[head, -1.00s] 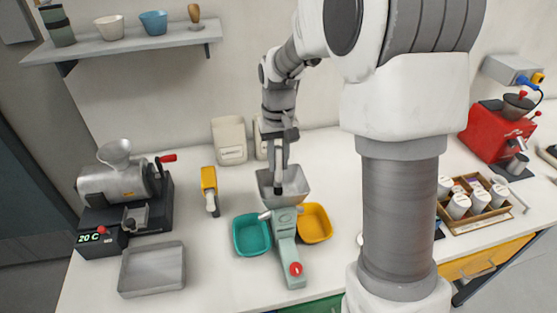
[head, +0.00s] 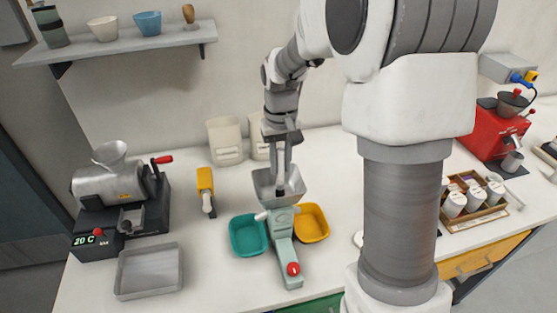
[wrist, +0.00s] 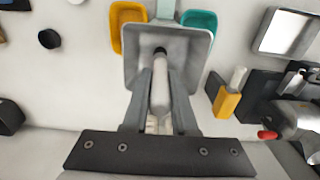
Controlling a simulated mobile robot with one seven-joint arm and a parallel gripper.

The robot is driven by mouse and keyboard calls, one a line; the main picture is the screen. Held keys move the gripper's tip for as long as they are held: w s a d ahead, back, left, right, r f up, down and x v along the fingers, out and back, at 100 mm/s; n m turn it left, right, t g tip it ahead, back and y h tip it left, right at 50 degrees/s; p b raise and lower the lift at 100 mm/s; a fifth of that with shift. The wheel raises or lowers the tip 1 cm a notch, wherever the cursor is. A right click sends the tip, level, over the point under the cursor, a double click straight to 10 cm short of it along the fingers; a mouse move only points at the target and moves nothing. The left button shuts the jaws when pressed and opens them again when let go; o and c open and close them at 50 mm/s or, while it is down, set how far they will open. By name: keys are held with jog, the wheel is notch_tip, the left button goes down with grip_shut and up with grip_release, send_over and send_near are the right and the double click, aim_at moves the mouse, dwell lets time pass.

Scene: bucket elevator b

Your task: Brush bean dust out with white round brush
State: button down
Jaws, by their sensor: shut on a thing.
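The white round brush (wrist: 160,92) is a pale cylinder with a dark end. My gripper (head: 282,172) is shut on it, with a finger on either side in the wrist view (wrist: 161,82). The brush points down into the grey square hopper (head: 262,186), which also fills the middle of the wrist view (wrist: 192,68). The hopper sits on a pale green machine (head: 282,250) with a red knob. I cannot tell whether the brush touches the hopper's inside. No bean dust can be made out.
A teal bin (head: 248,236) and a yellow bin (head: 312,224) flank the machine. A yellow-handled tool (head: 205,182), a metal tray (head: 150,272) and a roaster (head: 112,188) stand to the left. Pale containers (head: 226,142) stand behind. My arm hides part of the counter's right.

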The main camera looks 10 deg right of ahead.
aim_at(281, 150)
jog(key=shift+s, duration=0.2)
jog(key=shift+f, duration=0.1)
dwell(0.7)
jog(key=shift+r+p, duration=2.15)
jog(key=shift+r, duration=0.85)
jog(key=shift+r+p, duration=1.15)
jog(key=shift+r, duration=0.4)
